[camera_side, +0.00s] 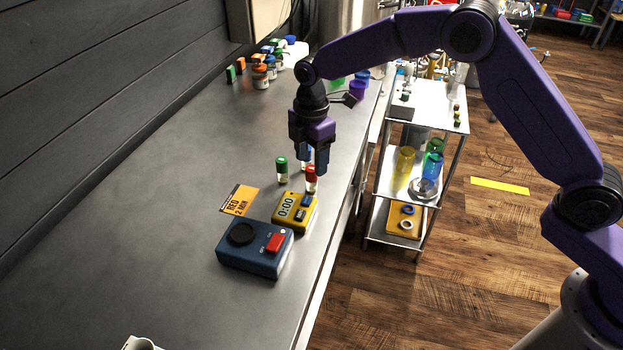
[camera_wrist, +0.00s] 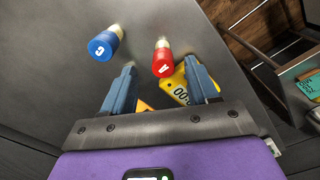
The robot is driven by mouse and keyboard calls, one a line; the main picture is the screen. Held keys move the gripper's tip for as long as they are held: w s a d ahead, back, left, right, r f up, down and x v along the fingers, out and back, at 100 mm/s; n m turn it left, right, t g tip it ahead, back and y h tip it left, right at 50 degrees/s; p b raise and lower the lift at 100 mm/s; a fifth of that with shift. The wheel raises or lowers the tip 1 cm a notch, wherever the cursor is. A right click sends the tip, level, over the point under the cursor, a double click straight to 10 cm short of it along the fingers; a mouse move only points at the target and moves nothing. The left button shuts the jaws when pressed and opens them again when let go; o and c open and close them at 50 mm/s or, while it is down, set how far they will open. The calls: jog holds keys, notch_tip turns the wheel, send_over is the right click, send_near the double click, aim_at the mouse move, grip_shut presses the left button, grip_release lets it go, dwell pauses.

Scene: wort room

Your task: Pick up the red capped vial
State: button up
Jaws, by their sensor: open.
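The red capped vial (camera_side: 311,179) stands upright on the grey bench behind the yellow timer.
A green capped vial (camera_side: 282,170) stands just left of my gripper. The yellow timer (camera_side: 295,211), an orange card (camera_side: 239,199) and a blue switch box (camera_side: 254,248) are nearer the camera. A cart (camera_side: 430,103) is right of the bench.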

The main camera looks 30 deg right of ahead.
aim_at(312, 168)
jog(key=shift+s+f, duration=0.15)
jog(key=shift+f, duration=1.35)
jog(key=shift+s+f, duration=0.1)
jog(key=shift+f, duration=1.4)
grip_shut()
